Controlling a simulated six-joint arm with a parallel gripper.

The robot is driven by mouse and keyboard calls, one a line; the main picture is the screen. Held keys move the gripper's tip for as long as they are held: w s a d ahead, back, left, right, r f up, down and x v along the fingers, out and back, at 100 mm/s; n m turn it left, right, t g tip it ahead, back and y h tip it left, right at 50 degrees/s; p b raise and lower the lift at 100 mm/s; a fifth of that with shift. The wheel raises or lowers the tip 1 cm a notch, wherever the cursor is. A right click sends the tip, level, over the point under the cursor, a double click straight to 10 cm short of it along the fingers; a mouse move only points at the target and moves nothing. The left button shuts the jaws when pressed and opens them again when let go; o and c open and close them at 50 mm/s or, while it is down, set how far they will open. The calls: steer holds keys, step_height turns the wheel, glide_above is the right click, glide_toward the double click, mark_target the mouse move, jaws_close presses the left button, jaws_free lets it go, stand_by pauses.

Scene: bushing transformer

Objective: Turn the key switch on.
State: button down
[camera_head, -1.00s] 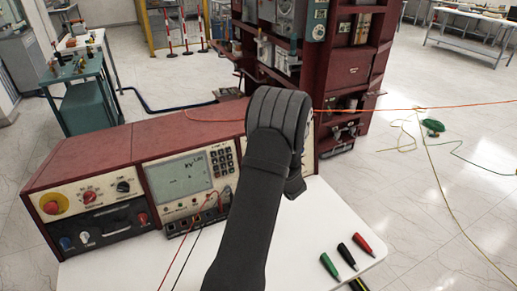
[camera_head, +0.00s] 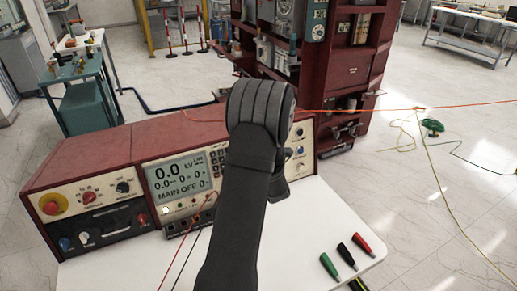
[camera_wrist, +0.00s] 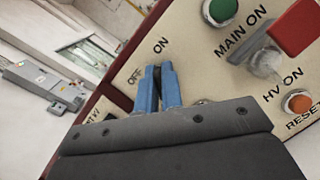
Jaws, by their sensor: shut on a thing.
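In the wrist view, my gripper (camera_wrist: 159,72) has its two blue fingers closed together at the key switch, next to the OFF and ON labels on the cream panel (camera_wrist: 195,65). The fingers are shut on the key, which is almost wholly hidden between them. In the head view my dark arm covers the gripper and the key switch at the right end of the red console (camera_head: 105,153). The console display (camera_head: 178,177) is lit and reads 0.0 kV and MAIN OFF.
Close to the fingers are a green MAIN ON button (camera_wrist: 220,10), a raised red cover (camera_wrist: 298,27) by HV ON and an orange RESET button (camera_wrist: 298,103). Green, black and red probes (camera_head: 346,254) lie on the white table (camera_head: 290,235). Thin leads run from the console front.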

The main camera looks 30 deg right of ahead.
steer(key=shift+m, duration=1.2)
steer(key=c, duration=1.6)
jaws_free()
steer(key=s+a, duration=0.1)
steer(key=s, duration=0.4)
steer(key=s+a, duration=0.1)
steer(key=s, duration=0.5)
steer(key=s+a, duration=0.2)
steer(key=s, duration=0.4)
